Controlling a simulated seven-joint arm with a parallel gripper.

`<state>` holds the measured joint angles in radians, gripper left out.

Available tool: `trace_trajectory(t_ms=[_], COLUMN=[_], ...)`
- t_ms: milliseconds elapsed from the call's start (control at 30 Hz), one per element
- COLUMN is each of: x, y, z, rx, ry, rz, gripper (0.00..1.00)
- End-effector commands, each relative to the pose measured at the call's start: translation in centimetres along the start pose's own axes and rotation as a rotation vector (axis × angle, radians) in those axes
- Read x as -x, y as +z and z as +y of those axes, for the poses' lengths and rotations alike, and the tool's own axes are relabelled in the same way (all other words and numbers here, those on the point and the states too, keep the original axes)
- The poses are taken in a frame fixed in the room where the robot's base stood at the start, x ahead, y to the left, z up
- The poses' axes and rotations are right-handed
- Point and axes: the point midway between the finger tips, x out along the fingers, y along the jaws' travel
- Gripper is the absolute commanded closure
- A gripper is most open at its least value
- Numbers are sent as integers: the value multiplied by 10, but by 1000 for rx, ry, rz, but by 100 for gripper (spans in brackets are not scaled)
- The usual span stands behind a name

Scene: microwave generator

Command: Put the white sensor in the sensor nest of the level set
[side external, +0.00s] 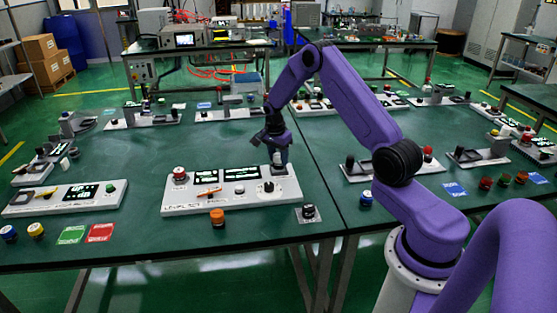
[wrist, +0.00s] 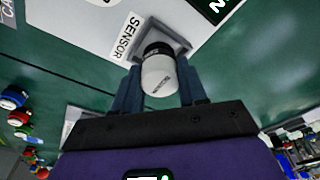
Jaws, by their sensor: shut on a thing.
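The level set (side external: 215,203) is a white panel with dark displays, a red button, an orange lever and a knob, near the front of the green table. My gripper (side external: 277,156) points down over its back right corner. In the wrist view my gripper (wrist: 158,68) is shut on the white sensor (wrist: 160,77), a white cylinder with a dark band at its far end. That end is over or in the grey square sensor nest (wrist: 178,36), beside the SENSOR label (wrist: 127,37). I cannot tell whether it is seated. The fingers flank the sensor.
Another panel (side external: 65,198) lies to the left. An orange button piece (side external: 217,217) and a black knob on a small plate (side external: 308,212) stand in front of the level set. More panels line the table's back and right.

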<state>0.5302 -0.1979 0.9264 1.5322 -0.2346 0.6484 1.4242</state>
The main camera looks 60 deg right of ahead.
Motion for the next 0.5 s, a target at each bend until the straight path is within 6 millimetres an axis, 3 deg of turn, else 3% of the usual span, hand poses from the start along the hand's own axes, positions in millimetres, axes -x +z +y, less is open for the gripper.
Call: trace_trajectory(t_ms=[133, 500], x=[-13, -16], y=[2, 2], z=[0, 0], rx=[1, 1], ry=[-2, -1], rz=[1, 1], gripper=[97, 97])
